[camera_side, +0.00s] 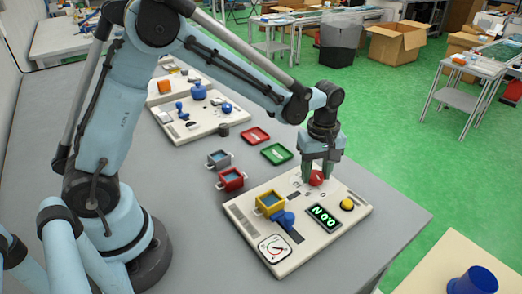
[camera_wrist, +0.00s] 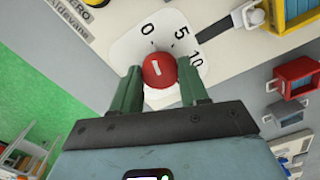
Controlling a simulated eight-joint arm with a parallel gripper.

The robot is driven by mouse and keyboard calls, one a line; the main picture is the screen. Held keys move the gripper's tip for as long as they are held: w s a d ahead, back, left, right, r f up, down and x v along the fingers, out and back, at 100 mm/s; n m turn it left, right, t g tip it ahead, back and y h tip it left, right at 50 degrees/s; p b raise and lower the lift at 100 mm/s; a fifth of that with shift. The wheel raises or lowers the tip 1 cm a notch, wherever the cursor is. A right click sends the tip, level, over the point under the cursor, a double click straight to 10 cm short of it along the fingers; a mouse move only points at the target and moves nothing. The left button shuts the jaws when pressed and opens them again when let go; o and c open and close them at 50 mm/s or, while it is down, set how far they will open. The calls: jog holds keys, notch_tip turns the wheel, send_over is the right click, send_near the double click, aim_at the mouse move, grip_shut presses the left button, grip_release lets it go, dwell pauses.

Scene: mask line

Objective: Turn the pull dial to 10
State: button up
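The pull dial is a red round knob (camera_wrist: 160,70) on a white scale plate (camera_wrist: 125,48) marked 0, 5 and 10. Its white line tilts toward the 0 in the wrist view. In the side view the red dial (camera_side: 316,178) shows below and between my fingers. My gripper (camera_side: 318,172) points down at the panel. Its green fingers (camera_wrist: 159,72) stand on both sides of the dial in the wrist view and appear to touch it, so it looks shut on the dial. The dial's underside is hidden.
The cream panel (camera_side: 300,250) also carries a lit display (camera_side: 323,216), a yellow button (camera_side: 347,204), a blue handle (camera_side: 284,219), a yellow bin (camera_side: 270,202) and a gauge (camera_side: 274,248). Red (camera_side: 231,180) and grey (camera_side: 219,160) bins stand to the left. A green tray (camera_side: 277,154) lies behind.

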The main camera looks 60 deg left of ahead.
jog(key=shift+c, duration=1.3)
jog(key=shift+m, duration=0.3)
jog(key=m, duration=0.8)
jog(key=shift+m, duration=0.4)
jog(key=m, duration=0.5)
jog(key=shift+m, duration=0.3)
jog(key=m, duration=0.4)
jog(key=shift+m, duration=0.4)
